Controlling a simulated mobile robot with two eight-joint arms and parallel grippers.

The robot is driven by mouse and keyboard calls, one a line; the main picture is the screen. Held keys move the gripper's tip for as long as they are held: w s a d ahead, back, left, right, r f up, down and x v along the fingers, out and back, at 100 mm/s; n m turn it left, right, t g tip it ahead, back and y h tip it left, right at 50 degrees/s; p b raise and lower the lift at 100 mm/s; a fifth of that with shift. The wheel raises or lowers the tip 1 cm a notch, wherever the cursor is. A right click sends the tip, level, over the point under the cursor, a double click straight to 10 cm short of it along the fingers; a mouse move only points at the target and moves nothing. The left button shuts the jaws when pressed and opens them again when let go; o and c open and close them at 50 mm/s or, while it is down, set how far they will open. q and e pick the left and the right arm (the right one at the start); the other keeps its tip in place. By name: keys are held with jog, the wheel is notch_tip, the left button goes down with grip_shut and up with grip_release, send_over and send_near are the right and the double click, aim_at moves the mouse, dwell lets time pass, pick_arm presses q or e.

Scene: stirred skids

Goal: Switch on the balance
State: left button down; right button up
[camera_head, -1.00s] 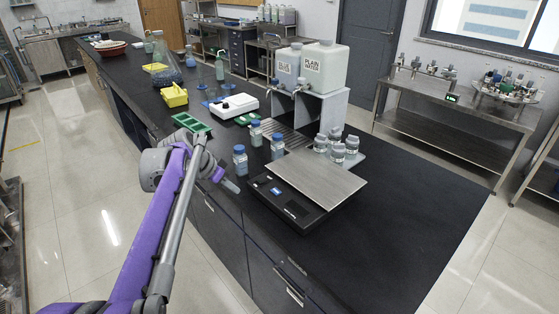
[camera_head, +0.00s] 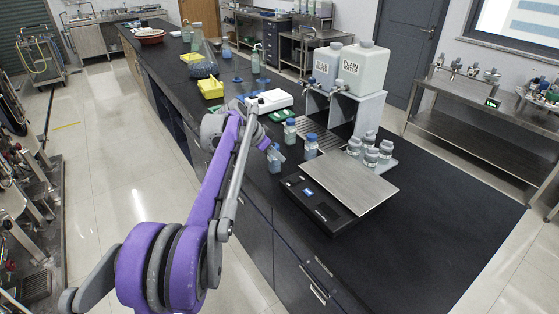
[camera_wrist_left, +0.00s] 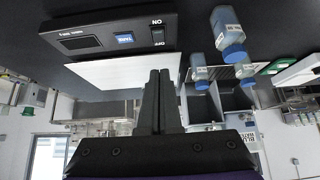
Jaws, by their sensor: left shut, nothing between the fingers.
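The balance (camera_head: 317,203) is a low black unit with a broad steel plate (camera_head: 362,182) on the dark bench. In the left wrist view its panel (camera_wrist_left: 105,30) shows upside down, with a dark display (camera_wrist_left: 80,42), a blue TARE key (camera_wrist_left: 124,39) and a black rocker switch (camera_wrist_left: 156,33) between ON and OFF labels. The rocker's tilt is too small to tell. My left gripper (camera_head: 279,154) is near the blue-capped bottles, left of and behind the balance. Its fingers (camera_wrist_left: 160,73) are shut and empty, apart from the switch. My right gripper is out of view.
Blue-capped bottles (camera_head: 310,147) stand just behind the balance, close to my left gripper. Several jars (camera_head: 371,156) stand beyond the plate. Water containers (camera_head: 361,68) stand on a raised stand farther back. The bench's front right part (camera_head: 440,215) is clear.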

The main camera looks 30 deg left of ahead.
pick_arm(q)
send_over(292, 181)
jog(key=s, duration=0.1)
jog(key=f, duration=0.6)
jog(key=shift+a, duration=0.2)
notch_tip(292, 181, down, 2)
jog(key=shift+f, duration=0.25)
jog(key=shift+s+a+f, duration=0.1)
jog(key=shift+s+f, duration=0.1)
jog(key=shift+f, duration=0.55)
jog(key=shift+s+f, duration=0.1)
jog(key=shift+f, duration=0.3)
jog(key=shift+r, duration=0.15)
jog(key=shift+r+p, duration=0.3)
jog(key=shift+r, duration=0.4)
